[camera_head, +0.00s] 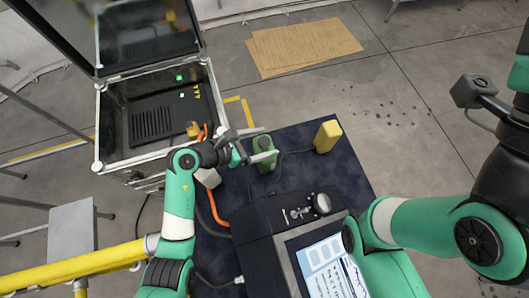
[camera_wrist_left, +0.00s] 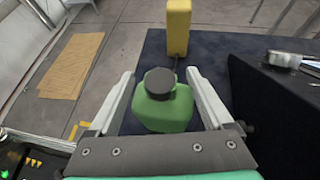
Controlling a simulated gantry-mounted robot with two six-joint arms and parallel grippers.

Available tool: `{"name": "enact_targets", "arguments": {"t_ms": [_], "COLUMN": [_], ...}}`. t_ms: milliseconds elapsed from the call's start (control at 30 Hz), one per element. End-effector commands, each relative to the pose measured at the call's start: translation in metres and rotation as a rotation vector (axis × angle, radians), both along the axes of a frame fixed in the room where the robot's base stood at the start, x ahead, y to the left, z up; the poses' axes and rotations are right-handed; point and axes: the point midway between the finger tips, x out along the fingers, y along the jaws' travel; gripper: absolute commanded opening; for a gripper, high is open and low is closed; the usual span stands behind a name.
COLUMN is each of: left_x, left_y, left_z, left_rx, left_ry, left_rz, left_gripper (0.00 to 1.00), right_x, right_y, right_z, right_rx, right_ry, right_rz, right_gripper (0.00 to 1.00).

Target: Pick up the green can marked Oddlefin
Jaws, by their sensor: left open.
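The green can (camera_head: 264,166) stands on the dark blue table top, with a dark cap. In the left wrist view the can (camera_wrist_left: 163,115) stands between the two pale fingers, and its dark cap (camera_wrist_left: 159,81) faces the camera. No Oddlefin marking can be read. My left gripper (camera_head: 265,142) is open, with one finger on each side of the can. In the left wrist view the gripper (camera_wrist_left: 159,73) shows gaps beside the can, and I see no clear contact. My right gripper is outside the views; only part of my right arm shows.
A yellow block-like container (camera_head: 327,136) stands behind the can to the right. A dark device with a screen (camera_head: 333,268) sits in front. An open black case (camera_head: 153,115) is at the left. A cable and orange hose lie nearby. Cardboard (camera_head: 303,46) lies on the floor.

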Motion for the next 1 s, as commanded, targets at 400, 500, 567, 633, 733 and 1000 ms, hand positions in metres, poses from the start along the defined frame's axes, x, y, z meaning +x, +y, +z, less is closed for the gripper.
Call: {"name": "enact_targets", "arguments": {"t_ms": [400, 500, 567, 633, 733, 1000], "left_x": [0.0025, 0.0025, 0.0025, 0.0024, 0.0024, 0.0024], "left_y": [-0.0047, -0.0047, -0.0047, -0.0046, -0.0045, -0.0045], "left_z": [-0.0027, -0.0026, -0.0026, -0.0027, -0.0027, -0.0027], "left_rx": [0.0, 0.0, 0.0, 0.0, 0.0, 0.0], "left_ry": [0.0, 0.0, 0.0, 0.0, 0.0, 0.0], "left_rz": [0.001, 0.001, 0.001, 0.001, 0.001, 0.001], "left_gripper": [0.59, 0.41, 0.3, 0.18, 0.0, 0.0], "right_x": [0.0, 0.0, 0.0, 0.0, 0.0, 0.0], "right_y": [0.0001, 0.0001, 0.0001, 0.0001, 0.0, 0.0], "right_z": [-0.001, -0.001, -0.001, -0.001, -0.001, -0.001], "right_rx": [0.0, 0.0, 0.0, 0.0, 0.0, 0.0], "right_ry": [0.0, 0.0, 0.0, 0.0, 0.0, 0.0], "right_rz": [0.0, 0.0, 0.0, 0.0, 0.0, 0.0], "right_gripper": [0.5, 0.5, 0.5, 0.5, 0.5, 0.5]}}
